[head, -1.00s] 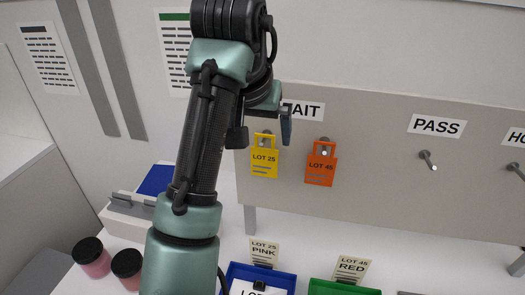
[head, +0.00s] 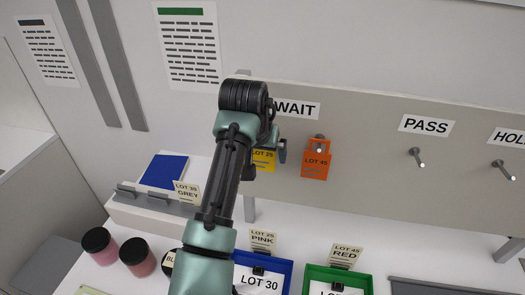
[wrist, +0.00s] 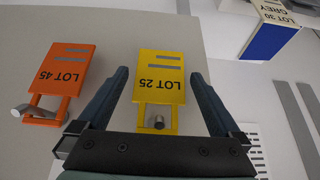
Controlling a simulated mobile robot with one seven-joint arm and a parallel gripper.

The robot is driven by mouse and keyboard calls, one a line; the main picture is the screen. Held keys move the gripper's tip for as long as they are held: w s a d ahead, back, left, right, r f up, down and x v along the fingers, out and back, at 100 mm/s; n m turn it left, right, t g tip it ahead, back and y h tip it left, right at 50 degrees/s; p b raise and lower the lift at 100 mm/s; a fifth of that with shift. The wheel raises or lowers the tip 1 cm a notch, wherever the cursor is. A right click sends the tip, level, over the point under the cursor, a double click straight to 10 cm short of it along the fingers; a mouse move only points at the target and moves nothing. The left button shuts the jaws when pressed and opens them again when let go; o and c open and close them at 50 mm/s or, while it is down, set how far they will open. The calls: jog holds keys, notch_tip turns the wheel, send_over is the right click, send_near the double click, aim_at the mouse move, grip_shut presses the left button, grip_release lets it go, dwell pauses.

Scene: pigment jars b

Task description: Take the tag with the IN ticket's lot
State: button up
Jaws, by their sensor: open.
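A yellow tag marked LOT 25 (head: 264,160) hangs on a peg under the WAIT label, partly hidden by my arm. In the wrist view the yellow tag (wrist: 159,75) appears upside down between the two fingers of my gripper (wrist: 158,76), which is open, with a finger on each side. I see no grip on the tag. My gripper also shows in the head view (head: 270,152). An orange tag marked LOT 45 (head: 315,160) hangs on a peg to the right; it also shows in the wrist view (wrist: 62,78). I cannot make out any ticket marked IN.
A blue tray (head: 281,268) holds a LOT 30 ticket; a green tray (head: 361,277) stands right of it. Cards read LOT 25 PINK (head: 263,239), LOT 45 RED (head: 345,256) and LOT 30 GREY (head: 186,190). Dark-lidded jars (head: 137,255) stand left. The PASS peg (head: 416,157) is empty.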

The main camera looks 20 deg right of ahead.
jog(key=c, duration=1.2)
jog(key=shift+r, duration=0.1)
jog(key=shift+c, duration=0.2)
